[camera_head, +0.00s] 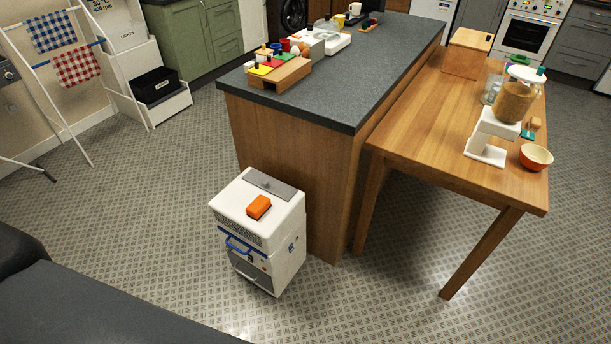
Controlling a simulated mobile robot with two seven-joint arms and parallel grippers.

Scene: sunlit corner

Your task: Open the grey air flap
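A white boxy appliance (229,208) stands on the floor in front of the island's near end. A grey flap (270,184) lies flat along the back of its top and looks shut, with a small dark mark in its middle. The front has a blue handle (236,243) and a dark grey lower panel (252,272). Neither of my grippers is in view.
The dark-topped island (345,75) stands right behind the appliance. A wooden table (440,130) with a white dispenser (487,140) and an orange bowl (536,156) is at right. A clothes rack (50,88) is at left. Floor left of the appliance is clear.

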